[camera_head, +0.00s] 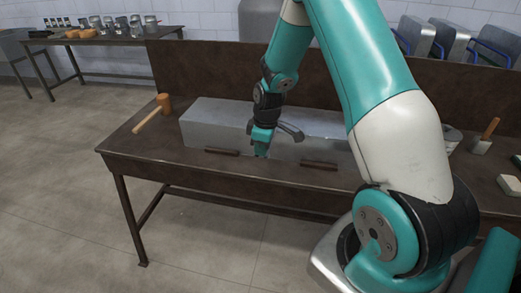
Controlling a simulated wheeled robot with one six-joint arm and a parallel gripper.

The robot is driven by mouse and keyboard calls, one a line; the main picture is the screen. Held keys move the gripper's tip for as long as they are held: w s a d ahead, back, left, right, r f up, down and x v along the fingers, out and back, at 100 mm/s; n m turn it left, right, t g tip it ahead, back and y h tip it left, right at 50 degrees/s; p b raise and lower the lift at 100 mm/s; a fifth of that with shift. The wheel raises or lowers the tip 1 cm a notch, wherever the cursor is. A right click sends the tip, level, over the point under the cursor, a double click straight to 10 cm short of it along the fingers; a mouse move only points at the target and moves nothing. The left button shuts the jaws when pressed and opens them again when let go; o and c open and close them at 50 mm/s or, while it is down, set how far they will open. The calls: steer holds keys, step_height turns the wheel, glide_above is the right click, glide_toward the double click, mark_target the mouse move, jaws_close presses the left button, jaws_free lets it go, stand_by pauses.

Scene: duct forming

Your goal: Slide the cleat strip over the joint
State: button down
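A long grey sheet-metal duct (213,123) lies across the brown workbench (135,150), partly hidden behind my arm. The joint is not clearly visible; it may be behind my gripper. My gripper (261,154) points down at the duct's front side, near the middle of its visible length. A grey curved piece (291,131) shows just right of the gripper, against the duct; I cannot tell what it is. I cannot make out a cleat strip, nor whether the fingers hold anything. Whether my gripper touches the duct is unclear.
Two dark bars (222,152) (319,165) lie along the duct's front. A mallet (152,113) lies at the left, with bare bench before it. A wooden-handled tool (485,137) and a pale block (509,185) are at the right. A backboard (200,65) rises behind.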

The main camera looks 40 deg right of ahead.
steer(key=shift+w+d, duration=0.85)
steer(key=shift+d, duration=0.25)
steer(key=shift+w+d, duration=0.1)
steer(key=shift+w+d, duration=1.15)
steer(key=shift+d, duration=0.3)
steer(key=shift+w+d, duration=0.65)
steer(key=shift+d, duration=0.15)
steer(key=shift+w+d, duration=0.6)
steer(key=shift+d, duration=0.2)
steer(key=shift+w+d, duration=0.6)
steer(key=shift+d, duration=0.2)
steer(key=shift+w+d, duration=0.6)
steer(key=shift+d, duration=0.15)
steer(key=shift+w+d, duration=0.1)
steer(key=shift+d, duration=0.05)
